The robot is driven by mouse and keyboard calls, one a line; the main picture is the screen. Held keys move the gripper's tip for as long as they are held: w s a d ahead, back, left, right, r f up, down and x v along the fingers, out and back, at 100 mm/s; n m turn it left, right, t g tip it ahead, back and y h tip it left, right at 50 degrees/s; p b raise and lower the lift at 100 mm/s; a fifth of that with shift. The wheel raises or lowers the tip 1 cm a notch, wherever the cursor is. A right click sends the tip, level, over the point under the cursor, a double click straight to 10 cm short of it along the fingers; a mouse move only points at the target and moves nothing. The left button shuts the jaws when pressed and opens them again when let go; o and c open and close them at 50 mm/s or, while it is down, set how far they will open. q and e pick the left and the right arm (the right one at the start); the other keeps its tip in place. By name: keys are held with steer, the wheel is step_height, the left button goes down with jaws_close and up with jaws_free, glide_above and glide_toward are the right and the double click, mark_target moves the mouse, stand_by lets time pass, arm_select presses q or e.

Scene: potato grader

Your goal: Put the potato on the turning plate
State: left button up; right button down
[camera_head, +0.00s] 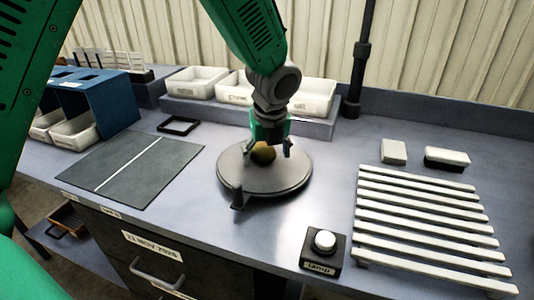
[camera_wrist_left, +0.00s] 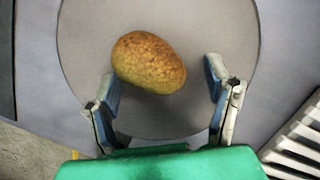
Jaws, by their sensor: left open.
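The brown potato (camera_head: 263,153) lies on the round grey turning plate (camera_head: 290,178). In the left wrist view the potato (camera_wrist_left: 149,62) rests on the plate (camera_wrist_left: 215,28), left of its middle. My left gripper (camera_head: 268,150) is just above the plate, with its fingers on either side of the potato in the head view. In the left wrist view the left gripper (camera_wrist_left: 163,88) is open, and the potato is just beyond the fingertips, near the left one. A clear gap shows on the right side. My right gripper is not in view.
A dark mat (camera_head: 125,170) with a white line lies left of the plate. A white slatted rack (camera_head: 425,225) lies at right, with two brush-like blocks behind it. A lamp button (camera_head: 324,243) stands at the front. White bins (camera_head: 195,80) stand behind the plate.

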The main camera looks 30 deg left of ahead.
arm_select(q)
steer(key=p+v, duration=0.2)
steer(key=v, duration=1)
steer(key=shift+a+f, duration=0.1)
steer(key=shift+a, duration=0.15)
